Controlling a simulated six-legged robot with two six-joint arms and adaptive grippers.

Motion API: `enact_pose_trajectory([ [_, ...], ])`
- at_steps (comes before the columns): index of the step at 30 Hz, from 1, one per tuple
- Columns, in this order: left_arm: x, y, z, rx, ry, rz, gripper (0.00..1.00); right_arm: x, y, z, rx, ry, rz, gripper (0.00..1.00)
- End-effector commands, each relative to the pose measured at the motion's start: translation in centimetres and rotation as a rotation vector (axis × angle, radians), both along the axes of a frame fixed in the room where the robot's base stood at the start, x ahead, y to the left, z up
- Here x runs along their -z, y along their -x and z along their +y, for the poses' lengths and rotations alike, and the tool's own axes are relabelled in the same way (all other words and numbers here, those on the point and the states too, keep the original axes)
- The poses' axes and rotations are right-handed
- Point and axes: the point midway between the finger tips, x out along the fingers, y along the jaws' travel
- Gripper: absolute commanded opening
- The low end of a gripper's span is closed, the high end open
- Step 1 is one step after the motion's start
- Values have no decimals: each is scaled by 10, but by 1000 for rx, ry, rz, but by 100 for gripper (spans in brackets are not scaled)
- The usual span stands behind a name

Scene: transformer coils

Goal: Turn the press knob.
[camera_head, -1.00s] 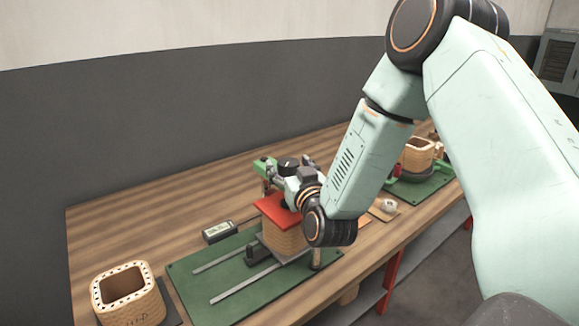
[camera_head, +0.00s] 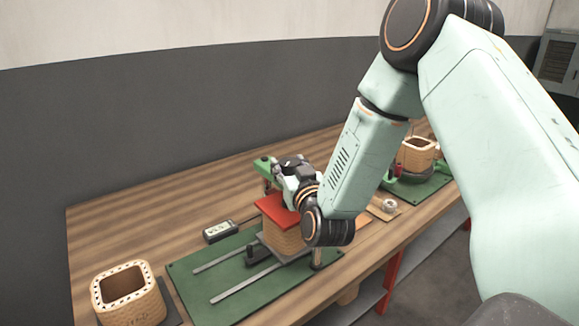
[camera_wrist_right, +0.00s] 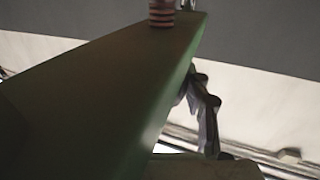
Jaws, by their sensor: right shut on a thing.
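The press (camera_head: 264,167) has a green top and a red plate (camera_head: 275,210) resting over a tan woven coil (camera_head: 284,240). My right gripper (camera_head: 291,164) is at the top of the press, shut on the press knob, which is dark and mostly hidden by the gripper. In the right wrist view a green press beam (camera_wrist_right: 110,90) fills much of the picture, and a dark finger of my right gripper shows beside it. A red-banded post (camera_wrist_right: 161,14) shows at the top. My left gripper is not in view.
The press stands on a green base (camera_head: 205,294) with two rails. A small meter (camera_head: 219,231) lies left of it. Another coil (camera_head: 128,305) stands at the front left, and a further one (camera_head: 414,155) at the far right. The wooden table (camera_head: 130,220) is clear at the back left.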

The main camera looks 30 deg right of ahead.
Motion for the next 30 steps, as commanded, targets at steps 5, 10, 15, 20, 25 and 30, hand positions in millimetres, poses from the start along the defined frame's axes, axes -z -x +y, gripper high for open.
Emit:
enact_pose_trajectory([
  [5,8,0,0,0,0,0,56,0,-1,2,76,4,-2,15],
  [10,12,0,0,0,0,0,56,0,-1,2,159,6,-3,15],
  [15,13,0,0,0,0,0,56,-1,-1,1,235,7,-3,15],
  [20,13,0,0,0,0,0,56,-1,0,0,278,4,-3,15],
  [25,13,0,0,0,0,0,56,-1,0,0,289,1,-4,15],
  [30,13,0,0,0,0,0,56,-1,0,0,288,1,-5,15],
])
